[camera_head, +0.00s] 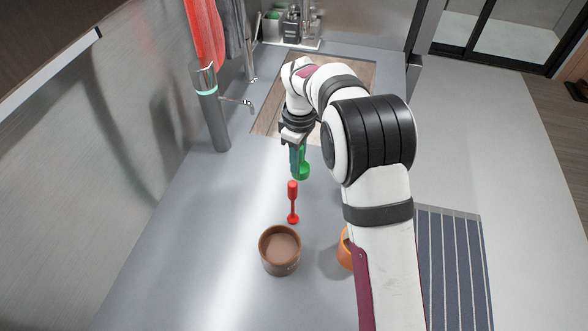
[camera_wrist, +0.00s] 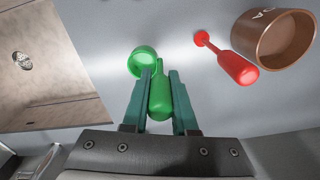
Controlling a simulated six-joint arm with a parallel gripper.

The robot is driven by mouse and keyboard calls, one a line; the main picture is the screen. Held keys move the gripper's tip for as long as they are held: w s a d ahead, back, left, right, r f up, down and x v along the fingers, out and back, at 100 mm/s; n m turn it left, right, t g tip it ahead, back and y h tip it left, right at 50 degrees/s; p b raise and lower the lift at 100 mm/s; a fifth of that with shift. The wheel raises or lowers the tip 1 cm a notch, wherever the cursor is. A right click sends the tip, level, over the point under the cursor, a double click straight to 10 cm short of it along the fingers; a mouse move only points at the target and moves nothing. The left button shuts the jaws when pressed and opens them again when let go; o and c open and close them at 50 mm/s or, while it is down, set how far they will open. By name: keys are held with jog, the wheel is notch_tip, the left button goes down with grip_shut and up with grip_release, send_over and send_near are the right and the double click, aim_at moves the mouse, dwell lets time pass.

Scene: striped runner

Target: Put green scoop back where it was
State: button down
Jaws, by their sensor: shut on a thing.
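The green scoop (camera_head: 303,168) hangs below my gripper (camera_head: 297,150) over the grey counter. In the wrist view the scoop's handle (camera_wrist: 160,95) sits between the two teal fingers of my gripper (camera_wrist: 160,76), which is shut on it. Its round bowl (camera_wrist: 143,58) shows beyond the fingertips, to the left. I cannot tell the exact gap between the scoop and the counter. A red utensil (camera_head: 292,203) is on the counter just nearer than the scoop; it also shows in the wrist view (camera_wrist: 235,66).
A brown pot (camera_head: 264,256) stands in front, lettered in the wrist view (camera_wrist: 244,42). An orange pot (camera_head: 345,254) is partly hidden behind my arm. The striped runner (camera_head: 455,265) lies at right. The sink (camera_head: 266,112) and tap (camera_head: 238,102) are behind. The counter's left front is clear.

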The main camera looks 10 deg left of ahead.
jog(key=shift+a+f, duration=0.25)
jog(key=shift+f, duration=0.95)
jog(key=shift+a+f, duration=0.25)
jog(key=shift+f, duration=0.9)
jog(key=c, duration=0.7)
grip_release()
jog(key=shift+f, duration=0.1)
